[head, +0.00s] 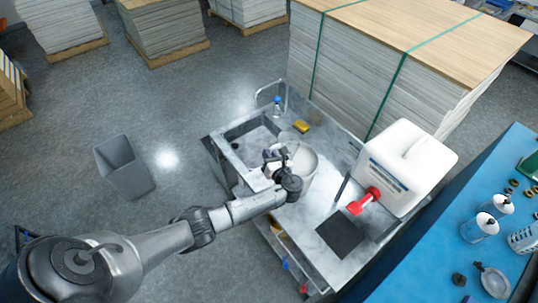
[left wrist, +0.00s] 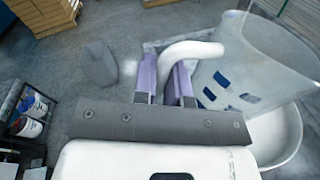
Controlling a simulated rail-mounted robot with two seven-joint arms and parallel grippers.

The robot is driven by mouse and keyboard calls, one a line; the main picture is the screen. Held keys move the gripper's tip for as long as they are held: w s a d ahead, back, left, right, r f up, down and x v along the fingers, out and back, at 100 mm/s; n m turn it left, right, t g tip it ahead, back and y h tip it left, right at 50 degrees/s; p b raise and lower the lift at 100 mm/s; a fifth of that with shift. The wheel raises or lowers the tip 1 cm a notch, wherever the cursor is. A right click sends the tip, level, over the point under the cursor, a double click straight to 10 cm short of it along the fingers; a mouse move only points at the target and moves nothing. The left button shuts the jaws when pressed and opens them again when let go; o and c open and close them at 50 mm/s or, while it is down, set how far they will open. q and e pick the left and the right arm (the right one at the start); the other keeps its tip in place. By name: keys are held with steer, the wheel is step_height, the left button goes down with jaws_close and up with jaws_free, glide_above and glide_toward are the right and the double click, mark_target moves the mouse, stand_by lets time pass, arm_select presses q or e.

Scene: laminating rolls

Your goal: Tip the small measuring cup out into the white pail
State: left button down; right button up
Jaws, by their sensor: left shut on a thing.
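The small measuring cup (left wrist: 262,72) is translucent with blue marks and a white handle (left wrist: 190,50). In the left wrist view my left gripper (left wrist: 166,82) has its purple-padded fingers shut on that handle. The white pail (left wrist: 278,138) shows partly behind and below the cup. In the head view the pail (head: 303,166) stands on the grey cart, and my left gripper (head: 276,158) is over its left side. The cup (head: 288,139) is faint there, at the pail's far side. I cannot tell the cup's contents. My right gripper is not in view.
The grey cart (head: 330,205) has a sink basin (head: 250,138) at its left. A blue-capped bottle (head: 277,106) and yellow sponge (head: 301,126) sit at the back. A white canister (head: 405,165) with a red tap stands right. A grey bin (head: 124,167) is on the floor.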

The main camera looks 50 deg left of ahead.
arm_select(q)
steer(key=shift+f+n+b, duration=0.4)
steer(key=shift+f+b, duration=0.35)
steer(key=shift+w+f+n+b, duration=0.1)
steer(key=shift+f+n+b, duration=0.35)
steer(key=shift+b, duration=0.2)
steer(key=shift+r+p, duration=0.1)
steer(key=shift+p, duration=0.25)
step_height(320, 180, up, 4)
steer(key=p, duration=0.4)
steer(key=shift+r+p, duration=0.1)
steer(key=shift+p, duration=0.2)
steer(key=shift+r, duration=0.8)
